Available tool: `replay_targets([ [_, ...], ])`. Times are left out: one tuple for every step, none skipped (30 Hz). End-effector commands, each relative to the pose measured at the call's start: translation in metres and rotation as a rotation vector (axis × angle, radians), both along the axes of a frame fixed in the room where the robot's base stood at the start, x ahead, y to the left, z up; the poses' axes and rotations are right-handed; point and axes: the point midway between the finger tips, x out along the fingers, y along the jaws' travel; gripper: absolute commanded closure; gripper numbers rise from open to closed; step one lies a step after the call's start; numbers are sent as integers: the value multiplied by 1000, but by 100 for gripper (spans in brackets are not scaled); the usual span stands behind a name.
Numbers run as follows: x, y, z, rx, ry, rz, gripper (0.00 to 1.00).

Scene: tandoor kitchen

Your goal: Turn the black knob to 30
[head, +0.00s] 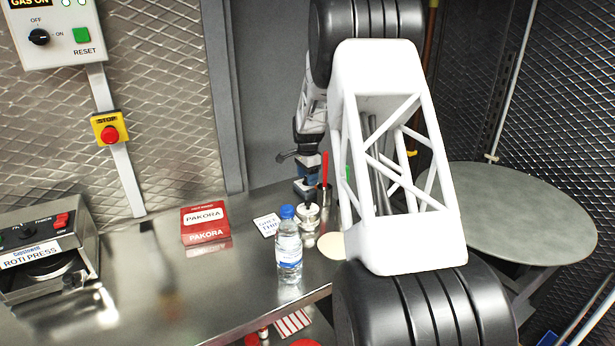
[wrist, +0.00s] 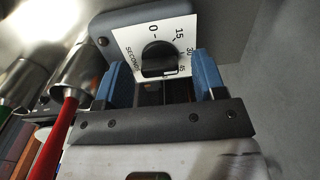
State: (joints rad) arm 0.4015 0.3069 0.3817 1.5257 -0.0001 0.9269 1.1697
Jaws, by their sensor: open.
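In the wrist view a black knob (wrist: 158,55) sits on a white dial plate (wrist: 128,42) marked 0, 15, 30, 45 and SECONDS. The plate is on the front of a grey box (wrist: 99,29). The knob's pointer direction is not clear. My gripper (wrist: 163,80) is open, its two blue fingers spread left and right of the knob's lower side, with a gap to it on each side. Nothing is between the fingers except the knob behind them. In the head view my gripper (head: 306,190) is small above the counter, and the dial does not show there.
On the counter (head: 200,285) are a water bottle (head: 289,250), a red pakora box (head: 204,223) and a roti press (head: 45,255). A round table (head: 520,210) is at right.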

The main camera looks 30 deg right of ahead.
Motion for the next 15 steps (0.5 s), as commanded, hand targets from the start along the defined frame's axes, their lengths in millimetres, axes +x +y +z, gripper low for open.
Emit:
replay_targets([
  [0,0,1,0,0,0,36],
  [0,0,2,0,0,0,36],
  [0,0,3,0,-1,0,36],
  [0,0,5,0,-1,0,36],
  [0,0,7,-1,-1,0,36],
  [0,0,10,-1,-2,0,36],
  [0,0,12,-1,-2,0,36],
  [0,0,15,-1,-2,0,36],
  [0,0,19,-1,-2,0,36],
  [0,0,22,-1,-1,0,36],
  [0,0,26,-1,-1,0,36],
  [0,0,31,-1,-2,0,36],
  [0,0,35,-1,-2,0,36],
  [1,0,39,-1,-2,0,36],
  [0,0,44,-1,-2,0,36],
])
